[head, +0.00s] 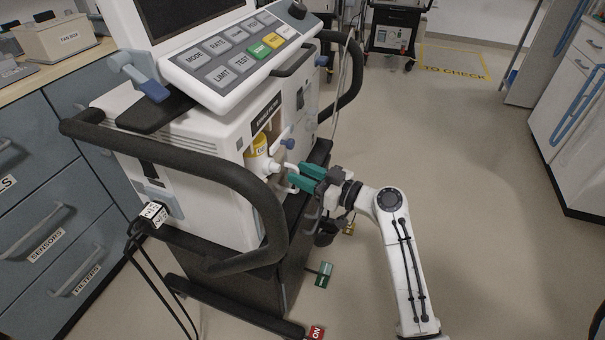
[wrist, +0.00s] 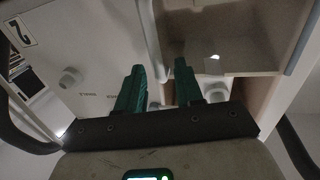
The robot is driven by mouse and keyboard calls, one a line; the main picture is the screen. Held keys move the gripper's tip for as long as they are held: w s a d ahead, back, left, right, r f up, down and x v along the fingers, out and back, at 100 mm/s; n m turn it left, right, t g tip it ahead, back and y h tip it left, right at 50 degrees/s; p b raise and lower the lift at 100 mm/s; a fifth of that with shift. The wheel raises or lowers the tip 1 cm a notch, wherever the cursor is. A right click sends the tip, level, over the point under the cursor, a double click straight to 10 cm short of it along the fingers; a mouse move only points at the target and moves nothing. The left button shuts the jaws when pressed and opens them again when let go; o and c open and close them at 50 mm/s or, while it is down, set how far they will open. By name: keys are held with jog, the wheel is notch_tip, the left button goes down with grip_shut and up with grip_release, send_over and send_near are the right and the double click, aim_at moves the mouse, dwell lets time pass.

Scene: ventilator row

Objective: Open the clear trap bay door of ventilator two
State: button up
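The ventilator (head: 200,140) stands at the left of the head view. A "2" label (wrist: 18,31) shows on its casing in the wrist view. The trap bay (head: 263,138) is in its side, with a yellow-topped white trap inside; the bay's tan interior (wrist: 225,45) also shows in the wrist view. The clear door is hard to make out, so I cannot tell its angle. A pale upright bar (wrist: 154,45), perhaps its handle or edge, runs down between my fingertips. My gripper (head: 296,174), with teal fingers, is just in front of the bay; its fingers (wrist: 160,68) are apart. Contact with the bar is unclear.
A black curved handrail (head: 265,195) bends around the ventilator close to my gripper's left. Drawers (head: 40,215) stand at the left. Another machine (head: 395,30) is at the back, near yellow "TO CHECK" floor marking (head: 455,71). The floor at the right (head: 490,200) is clear.

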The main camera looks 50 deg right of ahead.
jog(key=shift+w, duration=0.25)
grip_shut()
dwell(1.4)
